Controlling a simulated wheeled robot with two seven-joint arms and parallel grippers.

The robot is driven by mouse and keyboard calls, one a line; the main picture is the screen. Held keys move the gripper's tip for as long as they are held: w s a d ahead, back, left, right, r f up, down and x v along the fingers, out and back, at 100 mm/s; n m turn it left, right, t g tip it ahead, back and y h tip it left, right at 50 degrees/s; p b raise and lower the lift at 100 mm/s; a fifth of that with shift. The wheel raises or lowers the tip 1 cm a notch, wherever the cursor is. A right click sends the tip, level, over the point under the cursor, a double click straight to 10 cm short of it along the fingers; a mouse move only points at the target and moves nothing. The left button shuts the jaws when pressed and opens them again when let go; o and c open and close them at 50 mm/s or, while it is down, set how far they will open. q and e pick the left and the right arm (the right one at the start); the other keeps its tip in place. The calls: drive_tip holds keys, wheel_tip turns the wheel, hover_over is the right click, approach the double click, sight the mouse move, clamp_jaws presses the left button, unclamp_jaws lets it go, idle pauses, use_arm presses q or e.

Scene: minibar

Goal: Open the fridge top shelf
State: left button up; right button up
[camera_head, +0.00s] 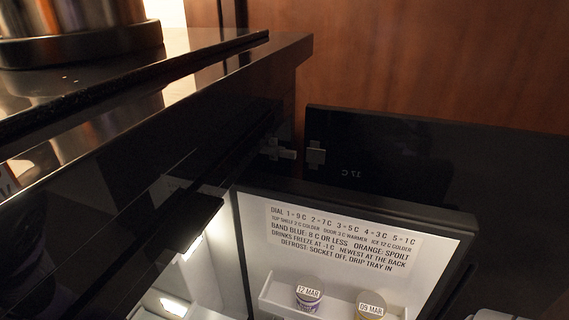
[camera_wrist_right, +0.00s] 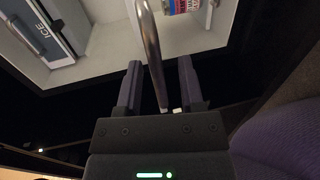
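The fridge door (camera_head: 350,205) stands open in the head view, its white inner face carrying a printed label (camera_head: 345,238). The lit fridge interior (camera_head: 215,250) shows only partly, and I cannot make out the top shelf there. In the right wrist view, my right gripper (camera_wrist_right: 160,80) has its two fingers apart, with a metal bar (camera_wrist_right: 151,45) running between them. Gaps show on both sides of the bar. I cannot tell what the bar belongs to. My left gripper is not in view.
Jars marked 12 MAR (camera_head: 308,294) and 09 MAR (camera_head: 370,306) sit in the door rack. A dark panel (camera_head: 430,160) stands behind the door. The black counter (camera_head: 140,90) is at upper left. The wrist view shows an ICE compartment (camera_wrist_right: 45,35) and a colourful container (camera_wrist_right: 182,5).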

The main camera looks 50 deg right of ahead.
use_arm(q)
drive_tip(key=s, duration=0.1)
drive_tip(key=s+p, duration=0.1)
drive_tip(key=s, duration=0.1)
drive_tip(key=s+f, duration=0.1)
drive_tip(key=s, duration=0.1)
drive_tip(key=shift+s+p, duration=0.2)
drive_tip(key=shift+p, duration=0.2)
use_arm(e)
drive_tip(key=v, duration=1)
